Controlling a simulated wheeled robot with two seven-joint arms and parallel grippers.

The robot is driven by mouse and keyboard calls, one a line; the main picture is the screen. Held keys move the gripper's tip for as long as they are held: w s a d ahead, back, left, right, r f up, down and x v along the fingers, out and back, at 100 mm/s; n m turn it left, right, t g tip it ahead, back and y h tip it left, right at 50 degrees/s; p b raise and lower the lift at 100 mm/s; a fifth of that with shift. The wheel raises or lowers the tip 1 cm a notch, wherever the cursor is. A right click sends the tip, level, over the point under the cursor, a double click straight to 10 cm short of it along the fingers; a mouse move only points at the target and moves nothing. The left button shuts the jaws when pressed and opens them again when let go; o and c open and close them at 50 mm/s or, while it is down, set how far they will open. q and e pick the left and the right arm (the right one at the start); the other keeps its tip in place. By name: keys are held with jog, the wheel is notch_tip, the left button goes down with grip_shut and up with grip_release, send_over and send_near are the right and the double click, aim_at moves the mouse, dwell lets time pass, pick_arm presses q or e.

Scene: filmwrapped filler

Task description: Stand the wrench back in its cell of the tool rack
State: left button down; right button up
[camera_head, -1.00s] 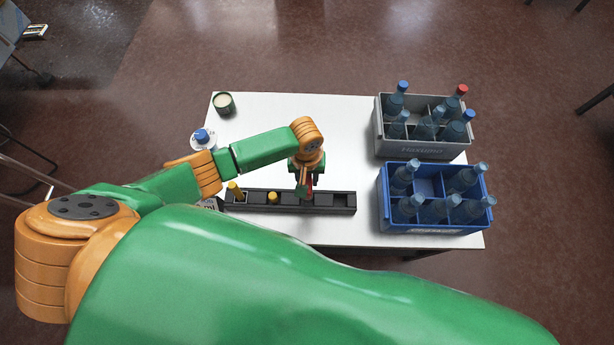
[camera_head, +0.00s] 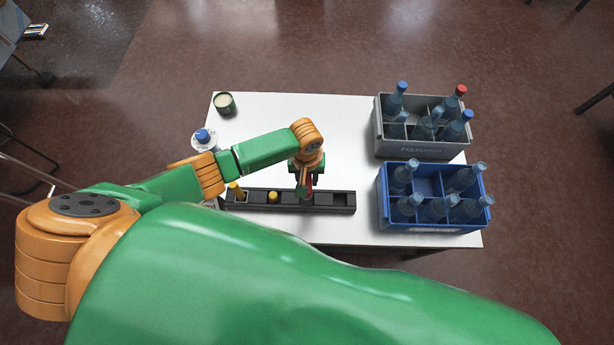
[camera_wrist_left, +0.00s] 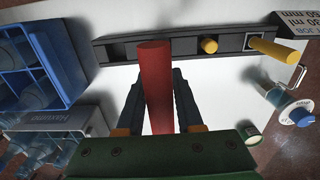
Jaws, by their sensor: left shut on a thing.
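The wrench shows as a red handle (camera_wrist_left: 156,85) in the left wrist view, and as a small red piece (camera_head: 309,184) in the head view. My left gripper (camera_head: 305,189) is shut on it; in the wrist view the dark fingers (camera_wrist_left: 158,98) lie on either side of the handle. The dark tool rack (camera_head: 340,201) lies along the table's front, also in the wrist view (camera_wrist_left: 120,49). The gripper and wrench are over the rack, right of its middle in the head view. The wrench's lower end is hidden, so I cannot tell whether it is inside a cell. My right gripper is out of view.
Two yellow-handled tools (camera_head: 272,197) (camera_head: 235,190) stand in the rack's left part. A blue crate (camera_head: 432,229) and a grey crate (camera_head: 421,150) with bottles stand at right. A green tin (camera_head: 224,103) and a blue-capped bottle (camera_head: 203,137) are at left. The table middle (camera_head: 350,135) is clear.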

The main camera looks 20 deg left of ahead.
pick_arm(q)
jog(key=shift+f+b, duration=2.2)
jog(key=shift+f, duration=0.85)
jog(key=shift+c, duration=2.4)
grip_release()
notch_tip(320, 180, up, 7)
jog(key=shift+r+p, duration=0.15)
jog(key=shift+p, duration=0.75)
